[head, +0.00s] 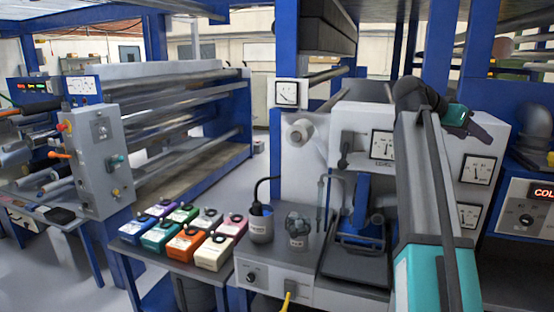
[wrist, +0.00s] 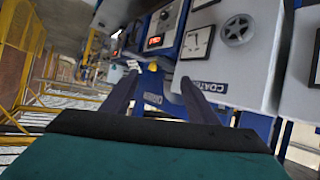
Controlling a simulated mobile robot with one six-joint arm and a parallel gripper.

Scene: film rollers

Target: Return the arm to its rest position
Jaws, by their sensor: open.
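My arm (head: 428,190) rises from the lower right of the head view, with grey links and teal covers, and bends over at its top. My gripper (head: 484,136) is at the end of it, tilted down to the right in front of the white gauge panel. In the wrist view my gripper (wrist: 160,92) shows two dark fingers spread apart with nothing between them. Whether the fingers touch the panel cannot be told.
Several coloured boxes (head: 213,252) sit on a bench left of my arm. A grey cup (head: 261,226) and a black tray (head: 355,262) are nearby. A roller machine (head: 180,95) stands at left. Yellow railings (wrist: 30,60) show in the wrist view.

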